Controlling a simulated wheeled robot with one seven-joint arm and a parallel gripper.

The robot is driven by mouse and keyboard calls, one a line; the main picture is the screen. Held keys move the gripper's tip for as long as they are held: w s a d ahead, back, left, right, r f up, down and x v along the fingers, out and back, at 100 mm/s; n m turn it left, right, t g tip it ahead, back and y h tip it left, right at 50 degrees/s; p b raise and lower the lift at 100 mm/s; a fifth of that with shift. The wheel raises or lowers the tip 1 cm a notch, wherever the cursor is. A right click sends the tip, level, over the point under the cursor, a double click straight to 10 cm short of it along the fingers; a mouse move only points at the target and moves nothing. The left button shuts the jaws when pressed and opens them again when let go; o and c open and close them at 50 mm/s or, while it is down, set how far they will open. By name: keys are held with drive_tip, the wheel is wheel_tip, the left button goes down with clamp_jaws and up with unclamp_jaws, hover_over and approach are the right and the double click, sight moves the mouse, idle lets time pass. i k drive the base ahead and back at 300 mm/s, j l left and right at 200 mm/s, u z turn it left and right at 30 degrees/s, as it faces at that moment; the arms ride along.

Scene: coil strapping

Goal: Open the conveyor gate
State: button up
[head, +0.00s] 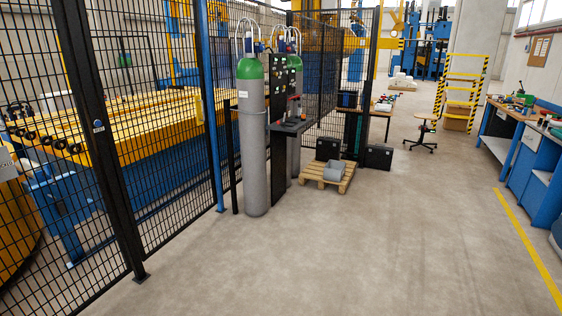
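Black wire mesh fencing (160,225) runs along the left side, in front of a yellow and blue conveyor-like machine (130,125). A thick dark post (118,185) stands in it at the left, with a small round blue and white mark (98,125) on it. Mesh continues on both sides of this post and looks closed. I cannot tell for sure which panel is the conveyor gate, and no handle is clear. My gripper is not in view.
A grey gas cylinder with a green top (251,140) stands beside the fence. Behind it are a dark panel stand and a wooden pallet (325,174) with a grey item. Blue workbenches (530,150) line the right. The concrete floor (330,250) between is clear.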

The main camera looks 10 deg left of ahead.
sight(82, 8)
drive_tip(key=i+j+u, duration=0.2)
drive_tip(key=i+u, duration=0.15)
drive_tip(key=i, duration=0.4)
drive_tip(key=i+u, duration=0.35)
drive_tip(key=i, duration=0.35)
drive_tip(key=i+l+u, duration=0.15)
drive_tip(key=i+u, duration=0.2)
drive_tip(key=i, duration=0.4)
drive_tip(key=i+j, duration=0.15)
drive_tip(key=i, duration=0.5)
drive_tip(key=i+j, duration=0.15)
drive_tip(key=i, duration=0.5)
drive_tip(key=i+j, duration=0.1)
drive_tip(key=i, duration=0.5)
drive_tip(key=i+j+z, duration=0.95)
drive_tip(key=i+j, duration=0.1)
drive_tip(key=j, duration=0.05)
